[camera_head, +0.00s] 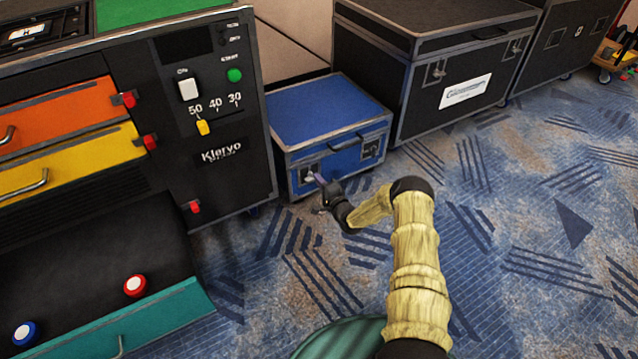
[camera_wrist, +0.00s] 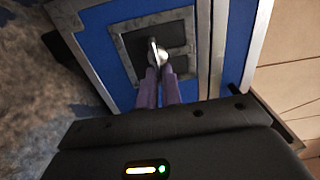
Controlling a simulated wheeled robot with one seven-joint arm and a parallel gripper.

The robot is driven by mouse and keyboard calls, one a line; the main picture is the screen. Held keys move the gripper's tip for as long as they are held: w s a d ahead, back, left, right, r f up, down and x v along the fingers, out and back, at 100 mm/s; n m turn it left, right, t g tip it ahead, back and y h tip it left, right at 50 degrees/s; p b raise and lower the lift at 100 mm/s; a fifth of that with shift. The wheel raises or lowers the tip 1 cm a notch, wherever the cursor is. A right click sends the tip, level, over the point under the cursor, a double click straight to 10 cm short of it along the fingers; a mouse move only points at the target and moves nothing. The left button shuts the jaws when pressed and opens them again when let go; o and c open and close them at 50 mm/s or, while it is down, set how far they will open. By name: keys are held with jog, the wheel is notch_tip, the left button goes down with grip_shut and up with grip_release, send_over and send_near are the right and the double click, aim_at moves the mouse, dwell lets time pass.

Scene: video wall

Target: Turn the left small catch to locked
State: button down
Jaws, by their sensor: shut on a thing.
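A blue case (camera_head: 325,108) with metal edges stands on the carpet, with a dark handle (camera_head: 345,143) on its front. The left small catch (camera_head: 308,175) is on the left of its front face, partly hidden by my gripper in the head view. In the wrist view the catch's silver knob (camera_wrist: 157,52) sits on a grey recessed plate (camera_wrist: 122,42). My gripper (camera_head: 322,181) reaches the catch from the front. Its two purple fingers, in the wrist view (camera_wrist: 158,72), are shut on the knob. Whether the catch is locked I cannot tell.
A black cabinet (camera_head: 240,170) with orange and yellow drawers stands close on the left of the case. A large black flight case (camera_head: 420,60) stands at its right. The patterned carpet (camera_head: 520,220) in front and to the right is clear.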

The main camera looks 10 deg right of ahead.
jog(key=shift+f, duration=0.1)
dwell(0.4)
jog(key=c, duration=1.6)
grip_release()
jog(key=shift+s, duration=0.1)
jog(key=p+v, duration=0.8)
jog(key=v, duration=0.9)
jog(key=shift+s, duration=0.1)
